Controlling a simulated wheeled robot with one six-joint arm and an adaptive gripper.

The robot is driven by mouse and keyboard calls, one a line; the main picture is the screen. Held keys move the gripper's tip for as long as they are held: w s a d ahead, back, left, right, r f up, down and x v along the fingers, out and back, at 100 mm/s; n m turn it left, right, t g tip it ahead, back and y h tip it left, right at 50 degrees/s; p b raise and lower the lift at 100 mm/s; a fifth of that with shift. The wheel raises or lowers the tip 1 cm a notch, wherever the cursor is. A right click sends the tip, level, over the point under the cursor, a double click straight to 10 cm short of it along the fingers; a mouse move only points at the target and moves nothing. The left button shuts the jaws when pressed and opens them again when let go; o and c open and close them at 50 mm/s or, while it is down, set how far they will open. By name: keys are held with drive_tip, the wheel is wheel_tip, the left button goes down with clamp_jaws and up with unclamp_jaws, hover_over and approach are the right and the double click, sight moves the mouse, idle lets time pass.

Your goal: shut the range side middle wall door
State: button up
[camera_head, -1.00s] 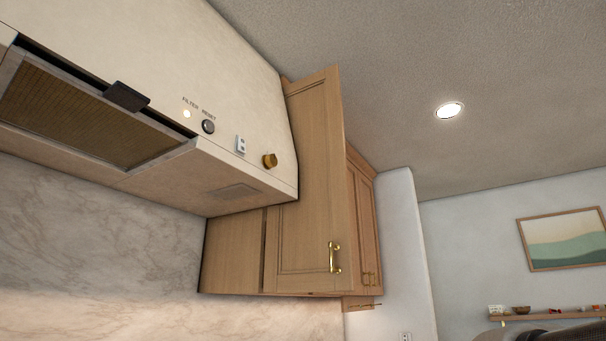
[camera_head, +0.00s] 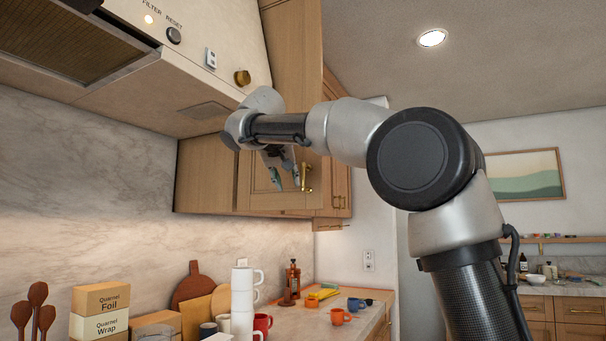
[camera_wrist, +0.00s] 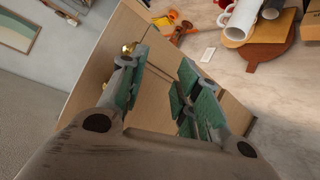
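The wooden wall door (camera_head: 292,50) beside the range hood stands open, swung out from its cabinet (camera_head: 205,175). Its brass handle (camera_head: 307,178) is low on the panel, and a brass knob-like part of it shows in the wrist view (camera_wrist: 128,48). My gripper (camera_head: 285,178) is in front of the lower door, just left of the handle. In the wrist view my gripper (camera_wrist: 157,68) has its two green-padded fingers apart, with wood behind them. Nothing is visibly held. I cannot tell whether a finger touches the door. My arm hides part of the door's middle.
The range hood (camera_head: 165,85) projects close at the left. More wall doors (camera_head: 338,165) adjoin at the right.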

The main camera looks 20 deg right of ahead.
sight(303, 171)
wheel_tip(303, 171, up, 5)
drive_tip(key=s+d+m+h, duration=0.1)
drive_tip(key=s+d+m, duration=0.1)
drive_tip(key=w+d+f, duration=0.1)
drive_tip(key=w, duration=0.1)
drive_tip(key=w+d+m, duration=0.1)
drive_tip(key=w+d, duration=0.1)
drive_tip(key=w+d+f+m, duration=0.1)
drive_tip(key=w, duration=0.1)
drive_tip(key=shift+w+d+f, duration=0.1)
drive_tip(key=shift+d+f, duration=0.05)
drive_tip(key=shift+f, duration=0.2)
drive_tip(key=shift+t, duration=0.3)
clamp_jaws()
